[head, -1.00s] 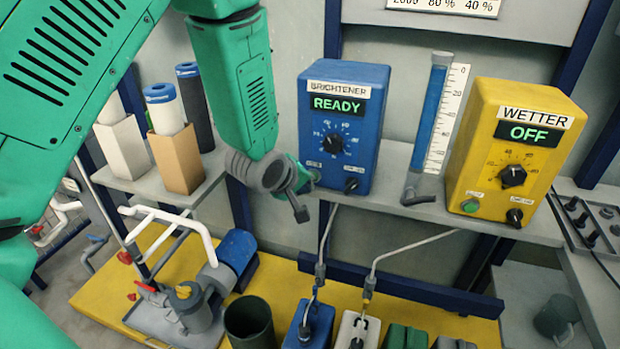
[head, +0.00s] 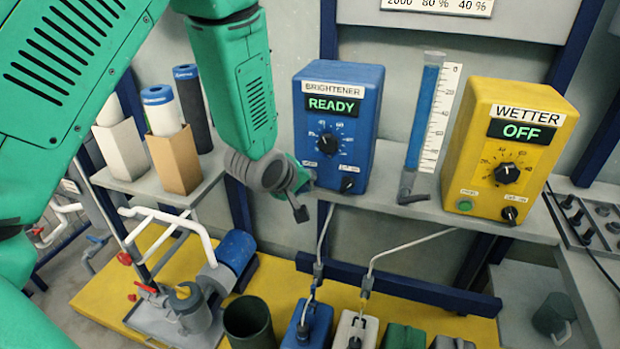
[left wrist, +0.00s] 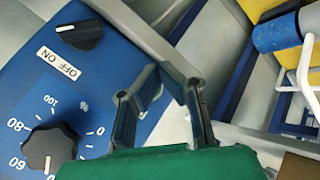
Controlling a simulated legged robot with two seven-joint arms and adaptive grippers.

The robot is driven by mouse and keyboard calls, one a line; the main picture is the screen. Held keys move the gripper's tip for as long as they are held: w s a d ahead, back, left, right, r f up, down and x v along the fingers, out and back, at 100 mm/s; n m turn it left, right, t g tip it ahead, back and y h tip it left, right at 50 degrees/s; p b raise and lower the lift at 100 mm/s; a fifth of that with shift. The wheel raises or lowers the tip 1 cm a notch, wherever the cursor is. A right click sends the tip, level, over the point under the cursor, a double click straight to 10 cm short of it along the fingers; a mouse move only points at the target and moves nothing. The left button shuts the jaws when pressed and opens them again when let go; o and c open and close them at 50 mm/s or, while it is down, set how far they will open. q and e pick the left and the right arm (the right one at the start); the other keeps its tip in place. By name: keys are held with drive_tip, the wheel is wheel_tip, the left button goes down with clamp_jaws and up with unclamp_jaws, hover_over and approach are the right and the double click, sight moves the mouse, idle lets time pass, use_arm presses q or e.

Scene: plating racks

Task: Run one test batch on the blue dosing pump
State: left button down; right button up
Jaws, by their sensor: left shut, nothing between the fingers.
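The blue dosing pump (head: 369,100) stands on the grey shelf. It is labelled BRIGHTENER and its green display (head: 331,105) reads READY. A black dial (head: 328,143) sits below the display, and an ON/OFF knob (head: 347,185) is at the lower right. My left gripper (head: 300,213) is shut and empty, pointing down in front of the pump's lower left corner. It covers the area around the pump's start button. In the left wrist view its fingers (left wrist: 165,75) are beside the pump's face, near the ON/OFF knob (left wrist: 78,35) and dial (left wrist: 50,148). My right gripper is not in view.
A yellow pump (head: 548,100), labelled WETTER and showing OFF, stands at right. A measuring cylinder (head: 421,115) with blue liquid stands between the pumps. Paper-like rolls in boxes (head: 175,160) stand at left. Canisters with hoses (head: 307,325) stand below.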

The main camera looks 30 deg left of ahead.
use_arm(q)
drive_tip(key=shift+w+r, duration=0.15)
drive_tip(key=shift+w, duration=0.1)
drive_tip(key=shift+w+a, duration=0.1)
drive_tip(key=shift+a, duration=0.4)
drive_tip(key=shift+w+d+p, duration=0.2)
drive_tip(key=shift+d+p, duration=0.1)
drive_tip(key=shift+w+a, duration=0.3)
drive_tip(key=shift+s+d, duration=0.1)
idle(0.4)
drive_tip(key=shift+s+d+p, duration=0.25)
drive_tip(key=shift+s+p, duration=0.1)
drive_tip(key=shift+s, duration=0.45)
